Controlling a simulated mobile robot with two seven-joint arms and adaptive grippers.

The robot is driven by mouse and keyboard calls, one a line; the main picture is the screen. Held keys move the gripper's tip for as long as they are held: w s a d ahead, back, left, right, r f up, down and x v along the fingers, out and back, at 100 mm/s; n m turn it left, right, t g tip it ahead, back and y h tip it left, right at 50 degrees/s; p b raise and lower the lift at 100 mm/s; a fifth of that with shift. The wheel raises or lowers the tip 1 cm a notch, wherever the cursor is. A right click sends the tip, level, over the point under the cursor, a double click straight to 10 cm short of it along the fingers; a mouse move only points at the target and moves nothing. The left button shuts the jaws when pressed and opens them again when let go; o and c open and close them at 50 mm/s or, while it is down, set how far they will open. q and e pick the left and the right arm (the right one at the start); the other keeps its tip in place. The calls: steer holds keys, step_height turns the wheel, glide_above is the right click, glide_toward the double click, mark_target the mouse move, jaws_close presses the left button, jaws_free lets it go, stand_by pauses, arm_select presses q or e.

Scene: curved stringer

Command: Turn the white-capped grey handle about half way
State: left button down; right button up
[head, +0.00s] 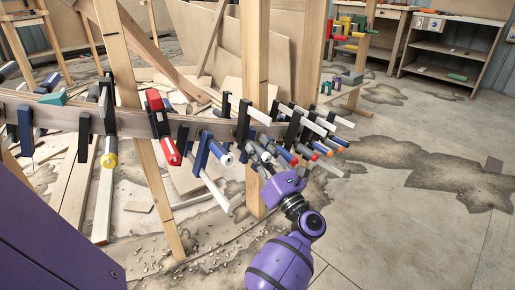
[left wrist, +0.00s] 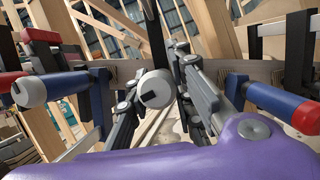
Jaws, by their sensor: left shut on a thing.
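The white-capped grey handle (left wrist: 157,88) is in the middle of the left wrist view, with its round white cap facing the camera. My left gripper (left wrist: 160,97) has one grey finger on each side of it and is shut on it. In the head view my purple left gripper (head: 262,160) reaches the row of clamps on the curved wooden strip (head: 135,119). There the fingers and neighbouring clamps largely hide the handle. How far it is turned cannot be told. My right gripper is in neither view.
A blue handle with a white cap (left wrist: 30,92) is close on the left and a blue handle with a red cap (left wrist: 300,112) close on the right. Several more clamps crowd the strip. A wooden post (head: 256,195) stands just behind. Open floor (head: 400,225) lies to the right.

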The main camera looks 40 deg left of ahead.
arm_select(q)
steer(key=shift+s+r+m+t+h+p, duration=0.1)
steer(key=shift+s+m+t+h+p, duration=0.15)
steer(key=shift+m+t+p, duration=0.5)
steer(key=shift+m+g, duration=0.25)
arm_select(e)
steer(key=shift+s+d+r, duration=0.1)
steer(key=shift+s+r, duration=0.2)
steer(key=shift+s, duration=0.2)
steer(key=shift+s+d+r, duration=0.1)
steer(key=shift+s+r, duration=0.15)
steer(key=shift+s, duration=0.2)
arm_select(q)
steer(key=c, duration=1.6)
jaws_free()
steer(key=v, duration=0.7)
steer(key=shift+d, duration=0.2)
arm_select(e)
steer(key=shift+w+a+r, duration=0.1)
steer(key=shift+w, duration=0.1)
arm_select(q)
steer(key=shift+d, duration=0.1)
